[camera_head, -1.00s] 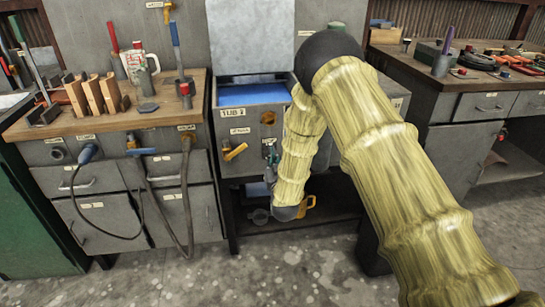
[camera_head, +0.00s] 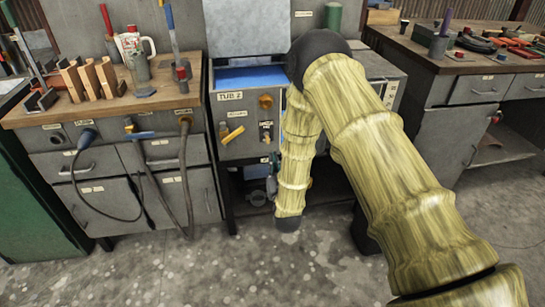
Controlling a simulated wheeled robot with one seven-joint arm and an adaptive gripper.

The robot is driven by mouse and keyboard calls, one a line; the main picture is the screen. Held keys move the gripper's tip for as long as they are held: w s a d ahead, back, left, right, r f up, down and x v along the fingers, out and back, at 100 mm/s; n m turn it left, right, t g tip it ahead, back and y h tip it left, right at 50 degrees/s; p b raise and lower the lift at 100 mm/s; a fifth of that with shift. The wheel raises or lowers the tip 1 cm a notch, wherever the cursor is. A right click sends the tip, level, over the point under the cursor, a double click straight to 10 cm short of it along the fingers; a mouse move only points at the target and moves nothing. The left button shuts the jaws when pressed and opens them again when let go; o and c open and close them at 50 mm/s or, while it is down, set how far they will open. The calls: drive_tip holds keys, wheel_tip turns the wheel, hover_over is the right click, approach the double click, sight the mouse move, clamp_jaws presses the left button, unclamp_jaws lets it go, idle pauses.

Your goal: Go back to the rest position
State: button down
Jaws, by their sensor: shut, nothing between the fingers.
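My arm, with yellow bamboo-like links, reaches in from the lower right to a dark elbow joint in front of the tub unit. From there a second link hangs down to a dark rounded joint near the floor. I cannot make out my gripper; the hanging link seems to hide it. No held object shows. The tub unit (camera_head: 244,141) is a grey cabinet labelled TUB 2, with a blue basin (camera_head: 243,78) under a raised grey lid (camera_head: 246,27). My arm covers its right part.
A wood-topped workbench (camera_head: 115,105) with tools, wooden blocks and hanging hoses stands on the left. Another tool-covered bench (camera_head: 455,62) stands at right. A green cabinet (camera_head: 30,205) is at far left. The concrete floor (camera_head: 200,275) in front is clear.

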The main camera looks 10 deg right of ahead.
idle(0.4)
drive_tip(key=s+d+f+g, duration=0.2)
drive_tip(key=s+f+g, duration=0.3)
drive_tip(key=s+f, duration=0.6)
drive_tip(key=s+d+f+g, duration=0.2)
drive_tip(key=s+f+g, duration=0.3)
drive_tip(key=s+f, duration=0.55)
drive_tip(key=s+d+f+g, duration=0.1)
drive_tip(key=s+f+g, duration=0.1)
drive_tip(key=s, duration=0.5)
drive_tip(key=s+f+g, duration=0.2)
drive_tip(key=s+g, duration=0.1)
drive_tip(key=s, duration=0.4)
drive_tip(key=s+d+r+g, duration=0.1)
drive_tip(key=s+g, duration=0.4)
drive_tip(key=s, duration=1.2)
wheel_tip(320, 180, up, 17)
drive_tip(key=p, duration=1.7)
drive_tip(key=shift+w+d+p, duration=0.2)
drive_tip(key=shift+w+p, duration=0.15)
drive_tip(key=shift+w, duration=0.05)
drive_tip(key=shift+f, duration=0.1)
